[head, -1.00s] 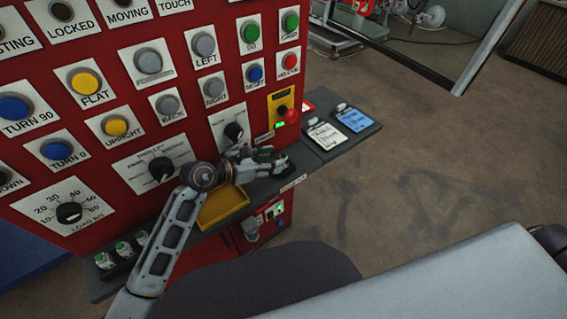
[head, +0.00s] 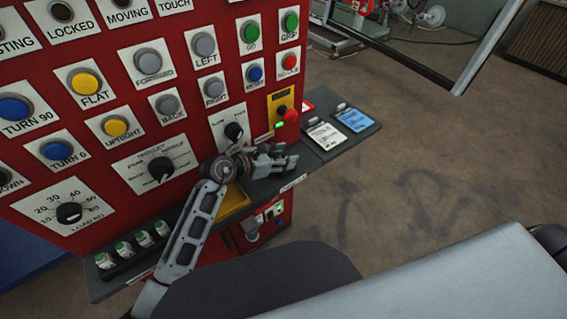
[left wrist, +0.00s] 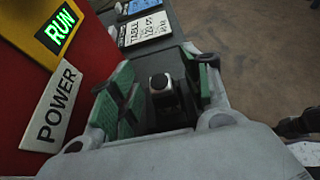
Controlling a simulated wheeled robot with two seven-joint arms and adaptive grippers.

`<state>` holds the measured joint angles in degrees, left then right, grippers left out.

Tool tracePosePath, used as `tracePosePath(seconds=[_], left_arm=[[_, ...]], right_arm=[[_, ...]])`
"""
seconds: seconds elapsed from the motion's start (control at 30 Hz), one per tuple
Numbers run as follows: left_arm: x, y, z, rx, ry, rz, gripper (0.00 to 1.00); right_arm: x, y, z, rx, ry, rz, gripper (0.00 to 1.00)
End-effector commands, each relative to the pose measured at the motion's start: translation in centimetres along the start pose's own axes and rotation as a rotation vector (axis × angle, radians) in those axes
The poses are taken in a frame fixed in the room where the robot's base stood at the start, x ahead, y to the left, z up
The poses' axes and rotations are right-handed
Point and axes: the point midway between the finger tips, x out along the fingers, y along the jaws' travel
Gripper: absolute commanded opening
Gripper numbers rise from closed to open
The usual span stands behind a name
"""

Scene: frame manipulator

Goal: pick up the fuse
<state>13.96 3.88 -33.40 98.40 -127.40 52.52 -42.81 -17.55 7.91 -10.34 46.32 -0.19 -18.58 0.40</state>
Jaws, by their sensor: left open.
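My left gripper (head: 278,158) is open above the grey ledge, in front of the red panel's lower right part. In the left wrist view its green-padded fingers stand on either side of a small dark piece with a pale metal top (left wrist: 160,86), with gaps at both sides. This piece may be the fuse; I cannot tell for sure, and its lower part is hidden. Several small white-and-green cylinders (head: 124,249) stand in a dark rack at the ledge's left end. My right gripper is not in view.
The red panel (head: 130,90) with buttons and knobs rises close behind the gripper. A yellow tray (head: 234,203) is partly hidden by my arm. Cards, one white (head: 325,136) and one blue (head: 356,119), lie on the ledge to the right. A POWER label (left wrist: 55,108) is close by.

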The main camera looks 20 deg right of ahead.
Motion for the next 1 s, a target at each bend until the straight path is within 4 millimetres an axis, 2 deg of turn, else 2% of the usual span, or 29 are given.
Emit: tracePosePath(seconds=[0.5,0.87,1.0], left_arm=[[0.10,0.00,0.00,0.000,0.000,0.000,0.47],[0.10,0.00,0.00,0.000,0.000,0.000,0.01],[0.09,0.00,0.02,0.000,0.000,0.000,0.00]], right_arm=[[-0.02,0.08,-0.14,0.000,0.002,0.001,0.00],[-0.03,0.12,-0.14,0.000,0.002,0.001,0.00],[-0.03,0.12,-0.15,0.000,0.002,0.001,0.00]])
